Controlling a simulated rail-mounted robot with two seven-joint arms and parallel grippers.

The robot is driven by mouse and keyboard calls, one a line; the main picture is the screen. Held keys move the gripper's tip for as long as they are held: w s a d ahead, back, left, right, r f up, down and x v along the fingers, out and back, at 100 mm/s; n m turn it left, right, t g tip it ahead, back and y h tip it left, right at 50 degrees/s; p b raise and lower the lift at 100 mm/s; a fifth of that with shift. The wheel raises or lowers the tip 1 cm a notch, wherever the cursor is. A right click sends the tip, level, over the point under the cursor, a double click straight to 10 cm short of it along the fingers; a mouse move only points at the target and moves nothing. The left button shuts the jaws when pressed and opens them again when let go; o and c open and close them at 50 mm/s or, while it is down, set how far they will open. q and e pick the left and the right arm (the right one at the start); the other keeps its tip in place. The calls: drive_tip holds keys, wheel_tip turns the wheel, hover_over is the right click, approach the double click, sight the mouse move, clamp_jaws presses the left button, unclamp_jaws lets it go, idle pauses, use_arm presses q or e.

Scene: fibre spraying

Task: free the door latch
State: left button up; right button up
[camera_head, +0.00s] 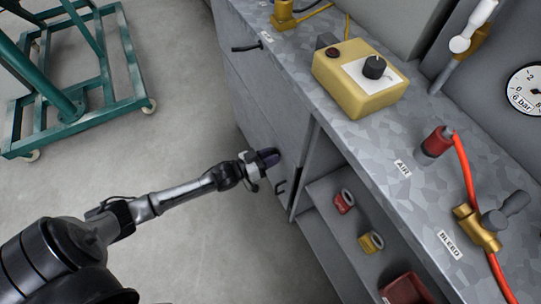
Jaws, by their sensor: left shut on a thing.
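My left gripper (258,165) is at the front of the grey cabinet, close to its door (255,115). It is shut on a small dark purplish rounded piece (269,157). Whether this piece is the door latch or is fixed to the door, I cannot tell, as the gripper covers much of it. A black bracket-shaped handle (281,188) shows just below and right of the gripper, near the door's edge. My right gripper is not in view.
On the worktop are a yellow control box (352,101) with a black knob, a red air fitting (435,143) with an orange hose, and a brass valve (476,228). An open shelf (335,222) holds two small spools. A green wheeled frame (128,60) stands left; floor between is clear.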

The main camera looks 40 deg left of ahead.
use_arm(q)
drive_tip(key=shift+r+p, duration=0.1)
drive_tip(key=shift+p, duration=0.25)
drive_tip(key=shift+c, duration=0.4)
drive_tip(key=m+p, duration=0.2)
drive_tip(key=m, duration=0.1)
drive_tip(key=o, duration=0.6)
drive_tip(key=shift+o, duration=0.2)
